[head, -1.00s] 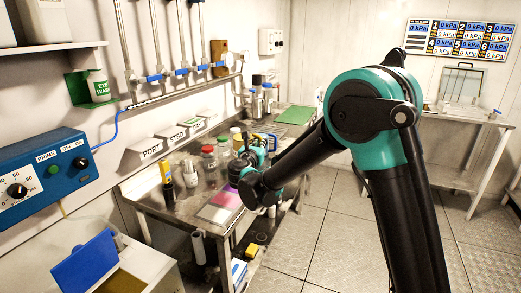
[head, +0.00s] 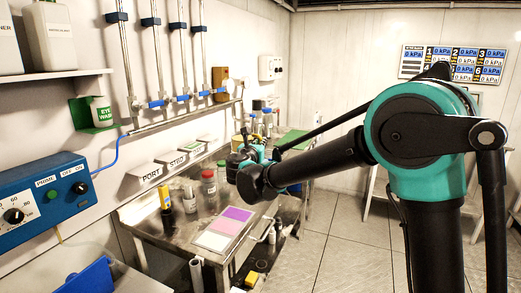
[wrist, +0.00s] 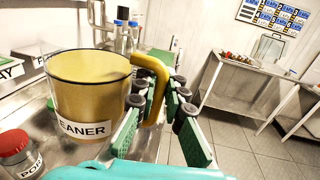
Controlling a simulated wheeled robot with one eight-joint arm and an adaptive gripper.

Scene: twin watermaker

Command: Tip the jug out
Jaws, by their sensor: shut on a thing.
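The jug (wrist: 90,85) is a clear, wide vessel with tan-yellow contents, a dark rim and a white label ending in "EANER". It fills the left of the wrist view and looks close to upright. Its yellow handle (wrist: 153,72) curves down between the green fingers of my gripper (wrist: 160,103), which is shut on it. In the head view my gripper (head: 252,160) is over the bench, largely hidden by my own wrist. A yellowish patch behind it may be the jug, but I cannot tell surely.
The steel bench (head: 160,225) carries a red-capped jar (head: 208,187), several bottles and a purple-and-white mat (head: 225,230). Labelled white blocks (head: 150,176) line the wall. A blue control box (head: 45,190) is at left. Floor on the right is open; a steel table (wrist: 255,90) stands beyond.

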